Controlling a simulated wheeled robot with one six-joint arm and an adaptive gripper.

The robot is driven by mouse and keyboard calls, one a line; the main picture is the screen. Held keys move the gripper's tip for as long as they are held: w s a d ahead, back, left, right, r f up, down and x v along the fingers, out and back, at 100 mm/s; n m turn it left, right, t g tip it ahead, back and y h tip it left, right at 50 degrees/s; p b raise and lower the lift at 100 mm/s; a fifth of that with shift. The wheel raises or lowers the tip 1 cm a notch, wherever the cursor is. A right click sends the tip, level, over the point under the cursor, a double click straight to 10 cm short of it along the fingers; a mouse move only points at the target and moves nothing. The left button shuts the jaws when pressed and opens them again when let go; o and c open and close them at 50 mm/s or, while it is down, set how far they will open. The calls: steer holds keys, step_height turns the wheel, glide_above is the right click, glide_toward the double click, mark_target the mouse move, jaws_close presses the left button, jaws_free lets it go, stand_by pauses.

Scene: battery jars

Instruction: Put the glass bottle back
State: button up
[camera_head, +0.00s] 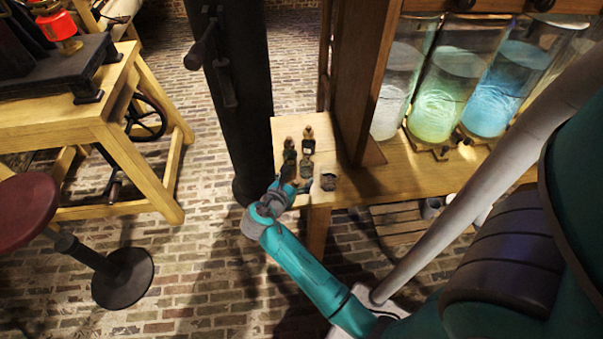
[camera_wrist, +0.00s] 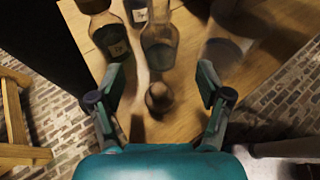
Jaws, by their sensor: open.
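Several small glass bottles stand close together on the wooden bench end, among them a dark one with a tan top (camera_head: 308,142) and a clear one (camera_head: 306,168). In the head view my gripper (camera_head: 289,187) is at the bench's near edge, partly hiding the bottles.
A wooden post (camera_head: 362,80) rises right of the bottles. Large glass jars with glowing liquid (camera_head: 446,95) stand further right. A dark iron column (camera_head: 240,100) is close on the left. A wooden table (camera_head: 70,108) and red stool (camera_head: 25,210) stand far left.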

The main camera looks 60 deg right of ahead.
steer(key=v, duration=0.7)
steer(key=shift+a, duration=0.15)
